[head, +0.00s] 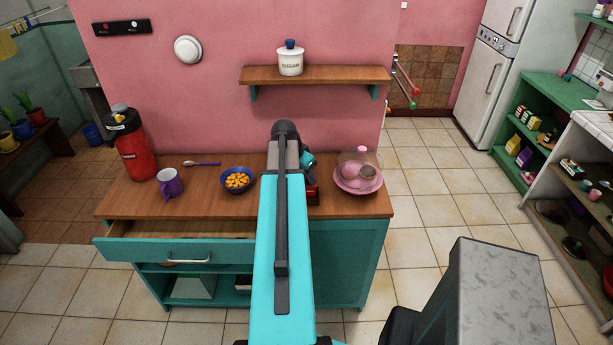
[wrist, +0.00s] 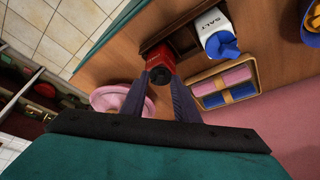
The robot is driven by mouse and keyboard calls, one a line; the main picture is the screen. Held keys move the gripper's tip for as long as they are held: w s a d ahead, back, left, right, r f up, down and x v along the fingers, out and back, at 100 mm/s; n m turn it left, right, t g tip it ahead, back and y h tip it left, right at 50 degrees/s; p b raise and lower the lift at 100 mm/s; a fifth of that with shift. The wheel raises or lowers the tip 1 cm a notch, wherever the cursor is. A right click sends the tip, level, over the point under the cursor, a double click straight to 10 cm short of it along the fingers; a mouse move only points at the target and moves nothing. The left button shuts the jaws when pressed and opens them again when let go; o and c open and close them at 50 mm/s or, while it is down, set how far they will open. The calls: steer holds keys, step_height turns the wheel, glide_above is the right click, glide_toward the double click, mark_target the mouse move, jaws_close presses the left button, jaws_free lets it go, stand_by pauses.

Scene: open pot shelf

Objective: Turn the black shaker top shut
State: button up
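The red shaker (wrist: 181,48) stands upright in a dark wooden holder in the wrist view. Its round black top (wrist: 160,77) faces the camera. My gripper (wrist: 161,82) has one finger on each side of the black top, with no clear gap showing, so it looks shut on it. Whether the top sits tight on the shaker cannot be seen. In the head view, my arm covers most of this spot; a bit of the red shaker (head: 312,195) shows just right of the arm.
A white salt shaker with a blue top (wrist: 221,42) stands close beside the red one. A tray of pink and blue pieces (wrist: 224,85) lies near. A pink covered dish (head: 358,179) is to the right, a bowl of orange food (head: 237,181) to the left. The drawer (head: 185,251) is open.

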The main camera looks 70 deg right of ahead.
jaws_close()
steer(key=shift+w+d+m+g+b, duration=0.15)
steer(key=shift+m+g+b, duration=0.35)
steer(key=shift+m+b, duration=0.7)
stand_by(1.1)
steer(key=shift+o, duration=0.6)
jaws_free()
steer(key=shift+r, duration=0.1)
steer(key=b+v, duration=0.4)
steer(key=v, duration=0.9)
steer(key=shift+r, duration=0.4)
steer(key=shift+d+y, duration=0.1)
steer(key=shift+y, duration=0.2)
